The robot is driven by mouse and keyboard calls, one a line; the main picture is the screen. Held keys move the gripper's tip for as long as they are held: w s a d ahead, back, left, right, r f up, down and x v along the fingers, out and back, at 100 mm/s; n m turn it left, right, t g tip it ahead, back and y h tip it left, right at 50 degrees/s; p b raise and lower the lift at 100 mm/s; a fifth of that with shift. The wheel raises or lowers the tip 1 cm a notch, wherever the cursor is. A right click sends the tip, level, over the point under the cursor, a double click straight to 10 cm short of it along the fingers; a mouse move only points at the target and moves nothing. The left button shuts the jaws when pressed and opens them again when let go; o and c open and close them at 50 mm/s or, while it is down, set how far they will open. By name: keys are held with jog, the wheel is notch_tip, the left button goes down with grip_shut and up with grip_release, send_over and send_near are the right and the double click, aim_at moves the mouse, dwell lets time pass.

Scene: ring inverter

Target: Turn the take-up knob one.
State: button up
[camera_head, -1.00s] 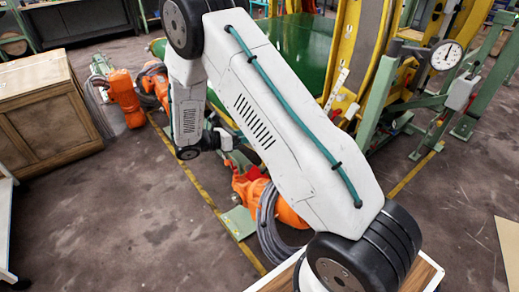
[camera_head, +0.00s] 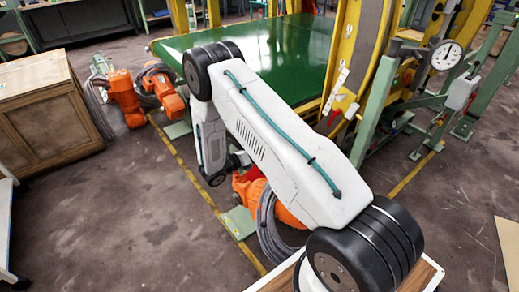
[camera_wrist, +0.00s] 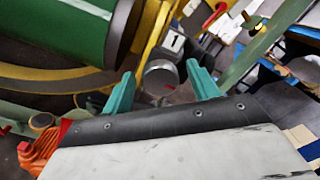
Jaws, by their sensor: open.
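In the wrist view, a round grey metal knob (camera_wrist: 161,80) shows beyond and between the two teal fingers of my gripper (camera_wrist: 160,69). A white tag with a "1" (camera_wrist: 174,42) sits just above it in the picture. The fingers are open, one on each side of the knob in the picture; I cannot tell how far it lies beyond the fingertips. Nothing is held. In the head view my arm hides the gripper, and I cannot make out the knob there.
The green belt bed (camera_head: 270,62) and yellow frame (camera_head: 368,95) stand at the back. Green posts with a dial gauge (camera_head: 446,56) stand at the right. Orange robot arms (camera_head: 126,98) and a wooden cabinet (camera_head: 45,110) are at the left.

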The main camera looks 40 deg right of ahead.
jog(key=shift+d, duration=0.25)
jog(key=shift+c, duration=0.3)
jog(key=c, duration=0.9)
jog(key=shift+c, duration=0.2)
jog(key=shift+m, duration=0.4)
